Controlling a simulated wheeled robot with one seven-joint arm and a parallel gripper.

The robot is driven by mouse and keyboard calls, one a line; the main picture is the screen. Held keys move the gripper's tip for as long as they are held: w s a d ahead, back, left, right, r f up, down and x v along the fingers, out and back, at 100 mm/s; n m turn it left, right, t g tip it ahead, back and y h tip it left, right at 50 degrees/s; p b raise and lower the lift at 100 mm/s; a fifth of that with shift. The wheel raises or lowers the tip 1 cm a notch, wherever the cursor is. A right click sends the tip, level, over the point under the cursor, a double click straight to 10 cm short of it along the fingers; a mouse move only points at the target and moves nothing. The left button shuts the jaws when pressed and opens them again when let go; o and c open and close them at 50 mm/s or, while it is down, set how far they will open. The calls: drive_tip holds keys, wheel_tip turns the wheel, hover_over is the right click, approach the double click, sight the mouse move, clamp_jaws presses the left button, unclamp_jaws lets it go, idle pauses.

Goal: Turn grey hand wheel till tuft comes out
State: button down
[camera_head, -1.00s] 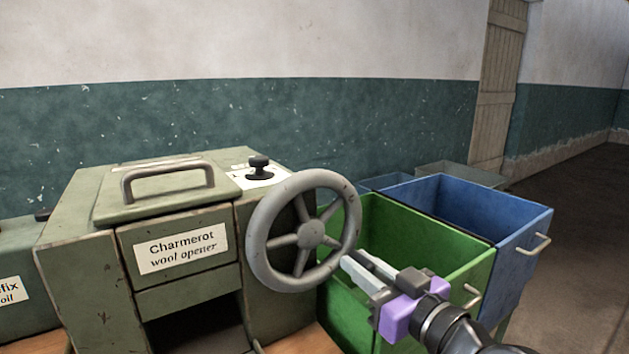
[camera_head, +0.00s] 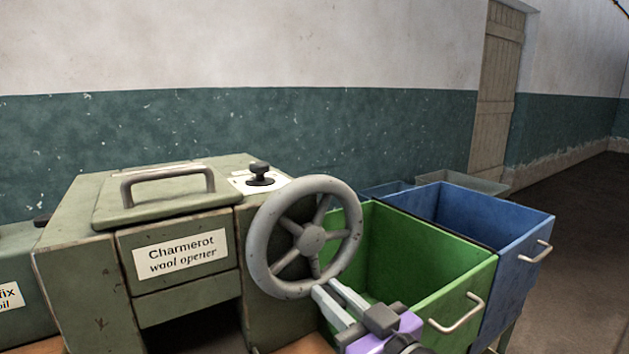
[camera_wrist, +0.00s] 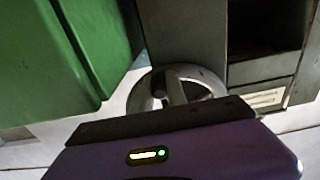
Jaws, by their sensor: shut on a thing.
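The grey hand wheel (camera_head: 311,238) is a spoked ring on the right front of the green wool opener (camera_head: 187,289). My gripper (camera_head: 327,296) is at the lower right part of the wheel's rim, its pale fingers shut on the rim. The wheel also shows in the wrist view (camera_wrist: 205,78), partly hidden by my gripper's purple body (camera_wrist: 180,150). The opener's dark outlet (camera_head: 200,330) is below its label, and no tuft shows in the part of it in view.
A green bin (camera_head: 450,285) stands close to the right of the wheel and my gripper, with a blue bin (camera_head: 520,250) beyond it. A black knob (camera_head: 260,172) and a lid handle (camera_head: 167,181) are on top of the opener.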

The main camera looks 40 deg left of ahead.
sight(282, 294)
drive_tip(key=shift+s+a+f+p, duration=0.1)
drive_tip(key=shift+s+a+p, duration=0.25)
drive_tip(key=shift+s, duration=0.45)
drive_tip(key=shift+s+a+f+p, duration=0.1)
drive_tip(key=shift+s+a+p, duration=0.2)
drive_tip(key=shift+s, duration=0.5)
drive_tip(key=shift+s+r, duration=0.1)
drive_tip(key=shift+s+a+r+p, duration=0.25)
drive_tip(key=shift+s+r+p, duration=0.1)
drive_tip(key=shift+s+p, duration=0.25)
drive_tip(key=shift+s+a+r+p, duration=0.25)
drive_tip(key=shift+s+r+p, duration=0.1)
drive_tip(key=shift+s+p, duration=0.2)
drive_tip(key=shift+s+a, duration=0.15)
drive_tip(key=shift+s, duration=0.2)
